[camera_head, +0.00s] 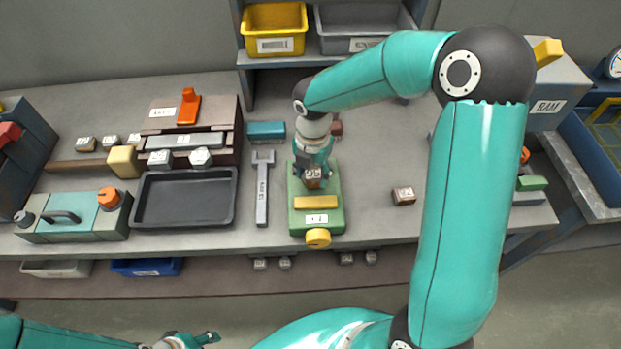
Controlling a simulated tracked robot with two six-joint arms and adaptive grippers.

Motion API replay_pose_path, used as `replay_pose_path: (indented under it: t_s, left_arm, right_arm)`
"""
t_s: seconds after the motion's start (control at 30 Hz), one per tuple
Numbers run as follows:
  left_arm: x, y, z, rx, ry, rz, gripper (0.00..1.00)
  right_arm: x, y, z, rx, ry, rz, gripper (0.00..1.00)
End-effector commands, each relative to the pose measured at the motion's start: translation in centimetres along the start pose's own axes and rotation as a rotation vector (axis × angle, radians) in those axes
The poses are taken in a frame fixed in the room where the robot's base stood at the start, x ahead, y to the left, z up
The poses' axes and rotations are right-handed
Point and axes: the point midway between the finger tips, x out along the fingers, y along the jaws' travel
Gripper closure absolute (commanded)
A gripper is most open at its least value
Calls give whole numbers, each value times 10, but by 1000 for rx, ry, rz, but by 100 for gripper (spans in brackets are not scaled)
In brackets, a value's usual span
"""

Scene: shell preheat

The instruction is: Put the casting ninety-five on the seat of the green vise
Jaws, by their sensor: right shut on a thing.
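The green vise (333,222) stands on the bench in the middle, with a yellow jaw bar and a yellow knob at its front. My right gripper (313,181) points down over the rear part of the vise. It is shut on a small brown casting (314,185) with a white label, too small to read surely. The casting is at the vise seat; I cannot tell whether it touches. Another brown casting (403,196) lies on the bench to the right of the vise. My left gripper (203,339) is at the bottom edge, partly cut off, away from the bench.
A wrench (262,190) lies just left of the vise, and a black tray (184,198) further left. A teal block (266,131) sits behind. Several small labelled castings stand near the left machine. My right arm hides part of the bench's right side.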

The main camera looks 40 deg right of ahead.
Motion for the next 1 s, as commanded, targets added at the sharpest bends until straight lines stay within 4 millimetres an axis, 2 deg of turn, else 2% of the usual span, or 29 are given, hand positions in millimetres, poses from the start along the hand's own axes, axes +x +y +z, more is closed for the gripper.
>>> replay_pose_path:
  t_s: [0.03,0.17,0.53,0.57,0.67,0.7,1.0]
  left_arm:
    - [0,0,0,0,0,0,60]
    - [0,0,0,0,0,0,60]
    - [2,-1,0,0,0,0,60]
    - [1,0,0,0,0,0,60]
    - [1,0,0,0,0,0,60]
    - [1,0,0,0,0,0,60]
    - [1,0,0,0,0,0,60]
  right_arm:
    - [9,-1,0,0,2,-4,92]
    - [22,0,0,1,1,-1,92]
    - [26,0,0,1,0,0,92]
    - [25,0,0,1,-1,0,45]
    - [25,0,0,1,0,0,29]
    - [25,0,0,1,0,0,25]
    - [24,0,0,1,0,-1,25]
